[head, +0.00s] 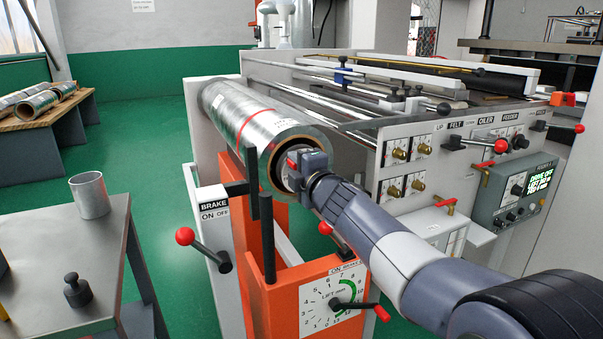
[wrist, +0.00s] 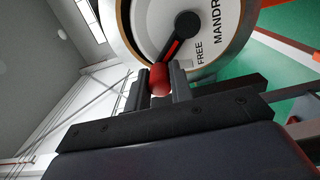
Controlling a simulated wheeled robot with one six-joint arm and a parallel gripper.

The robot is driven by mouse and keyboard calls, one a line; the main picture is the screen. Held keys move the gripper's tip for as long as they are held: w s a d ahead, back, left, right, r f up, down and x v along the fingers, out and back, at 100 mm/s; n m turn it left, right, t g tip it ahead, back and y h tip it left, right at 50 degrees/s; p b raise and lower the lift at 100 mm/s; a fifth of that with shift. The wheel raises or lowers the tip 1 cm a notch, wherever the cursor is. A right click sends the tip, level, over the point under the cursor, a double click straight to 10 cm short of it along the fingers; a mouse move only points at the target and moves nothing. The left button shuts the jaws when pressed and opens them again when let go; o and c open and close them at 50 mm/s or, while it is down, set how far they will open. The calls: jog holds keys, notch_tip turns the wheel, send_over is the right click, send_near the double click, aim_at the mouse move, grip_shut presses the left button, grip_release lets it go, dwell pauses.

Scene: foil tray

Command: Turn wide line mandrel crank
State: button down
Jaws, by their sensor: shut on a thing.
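The foil roll (head: 243,112) sits on the mandrel at the front of the machine, a red band around it. The mandrel's end disc, lettered "FREE" and "MANDR", fills the top of the wrist view (wrist: 228,22). The black mandrel crank (wrist: 181,30) lies across that disc and ends in a red knob (wrist: 159,80). My gripper (wrist: 160,88) is shut on the red knob, one finger on each side. In the head view my gripper (head: 293,172) is at the roll's open end and hides most of the crank.
A brake lever with a red knob (head: 185,236) stands left of the orange stand (head: 262,285). A lift dial (head: 333,302) with a red-tipped handle is below my arm. A control panel (head: 521,192) is at right. A metal cup (head: 89,195) stands on the left table.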

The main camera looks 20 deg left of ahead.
jog(key=n+b, duration=0.1)
jog(key=f+n+b, duration=0.1)
jog(key=n, duration=0.1)
jog(key=s+a+f+n+b, duration=0.1)
jog(key=shift+f+n+b, duration=0.2)
jog(key=shift+n+b, duration=0.1)
jog(key=shift+s+f+n+b, duration=0.1)
jog(key=shift+f+n+b, duration=0.2)
jog(key=shift+n+b, duration=0.4)
jog(key=shift+f+n+b, duration=0.3)
jog(key=shift+n+b, duration=0.15)
jog(key=shift+n, duration=0.45)
jog(key=c, duration=1.3)
grip_release()
jog(key=shift+o, duration=0.2)
jog(key=b+v, duration=0.1)
jog(key=v, duration=0.9)
jog(key=shift+s+d, duration=0.25)
